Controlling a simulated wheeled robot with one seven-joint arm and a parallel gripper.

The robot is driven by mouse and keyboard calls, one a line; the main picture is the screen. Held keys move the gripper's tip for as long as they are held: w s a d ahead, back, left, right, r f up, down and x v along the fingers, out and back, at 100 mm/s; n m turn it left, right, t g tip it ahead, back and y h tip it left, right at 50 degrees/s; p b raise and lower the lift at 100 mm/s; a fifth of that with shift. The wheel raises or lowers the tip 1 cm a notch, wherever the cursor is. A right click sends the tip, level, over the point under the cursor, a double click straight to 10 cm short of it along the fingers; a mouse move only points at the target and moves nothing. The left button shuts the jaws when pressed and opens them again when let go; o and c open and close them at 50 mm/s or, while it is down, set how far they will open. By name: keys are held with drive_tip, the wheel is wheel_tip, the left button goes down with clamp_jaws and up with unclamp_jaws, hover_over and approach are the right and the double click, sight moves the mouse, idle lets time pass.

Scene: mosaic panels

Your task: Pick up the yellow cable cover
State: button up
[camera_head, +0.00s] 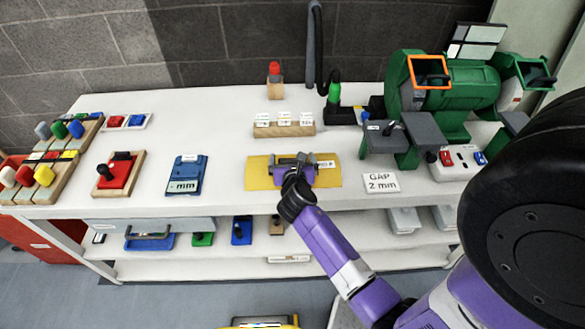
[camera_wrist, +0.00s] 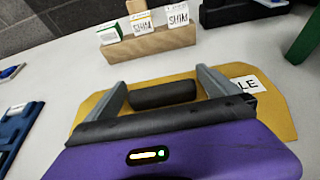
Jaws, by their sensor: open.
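A flat yellow piece, which I take as the yellow cable cover (camera_head: 258,174), lies on the white bench near its front edge. It also shows in the wrist view (camera_wrist: 274,112), with a white label ending in "LE" on its right part. A dark rounded bar (camera_wrist: 163,93) sits at its middle. My gripper (camera_head: 295,161) is over the middle of the yellow piece. In the wrist view my gripper (camera_wrist: 163,85) is open, with one grey finger on each side of the dark bar. I cannot tell whether the fingers touch it. My gripper's body hides the near part.
A wooden block with shim cards (camera_head: 284,129) stands just behind. A blue gauge (camera_head: 186,176) lies left, and a "GAP 2 mm" card (camera_head: 381,183) lies right. A green bench grinder (camera_head: 440,95) stands at the back right. Bare bench top lies on both sides of the yellow piece.

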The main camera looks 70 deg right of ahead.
drive_tip(key=shift+x, duration=0.9)
drive_tip(key=c, duration=1.8)
drive_tip(key=shift+r, duration=0.15)
drive_tip(key=shift+c, duration=1)
drive_tip(key=shift+r, duration=0.1)
